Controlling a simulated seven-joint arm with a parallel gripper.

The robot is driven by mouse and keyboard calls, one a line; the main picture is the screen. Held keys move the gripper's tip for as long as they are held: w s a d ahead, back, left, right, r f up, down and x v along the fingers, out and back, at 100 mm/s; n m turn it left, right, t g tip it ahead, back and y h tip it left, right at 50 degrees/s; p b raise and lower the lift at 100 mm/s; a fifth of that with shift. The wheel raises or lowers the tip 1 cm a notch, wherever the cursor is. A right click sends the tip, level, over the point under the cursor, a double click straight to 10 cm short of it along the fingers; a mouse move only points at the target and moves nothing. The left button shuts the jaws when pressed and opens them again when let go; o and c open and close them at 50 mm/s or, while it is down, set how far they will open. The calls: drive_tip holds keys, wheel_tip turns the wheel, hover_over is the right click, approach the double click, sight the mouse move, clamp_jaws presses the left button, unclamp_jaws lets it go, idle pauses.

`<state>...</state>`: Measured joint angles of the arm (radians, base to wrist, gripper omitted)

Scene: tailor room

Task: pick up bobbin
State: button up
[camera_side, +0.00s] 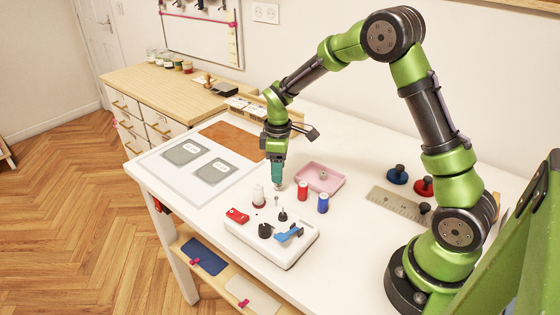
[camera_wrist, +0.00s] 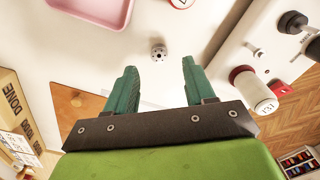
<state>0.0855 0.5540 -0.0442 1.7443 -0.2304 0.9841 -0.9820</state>
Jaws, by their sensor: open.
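My gripper (camera_wrist: 159,66) is open, with its two green fingers apart and nothing between them. A small, round metal bobbin (camera_wrist: 158,52) with holes in its face lies on the white table in the wrist view, just beyond the fingertips and about midway between them. In the side view my gripper (camera_side: 277,177) points down over the table, with the bobbin (camera_side: 278,187) low under its tips, small and partly hidden. Whether the fingers are level with the bobbin or above it I cannot tell.
A pink tray (camera_side: 333,187) holding a small grey piece is right of my gripper. A white spool (camera_side: 258,196), red spool (camera_side: 303,190) and blue spool (camera_side: 323,203) stand nearby. Grey fabric swatches (camera_side: 213,172) lie left.

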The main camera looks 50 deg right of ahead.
sight(278, 189)
wheel_tip(278, 189, down, 5)
drive_tip(key=shift+r, duration=0.1)
clamp_jaws()
idle(0.3)
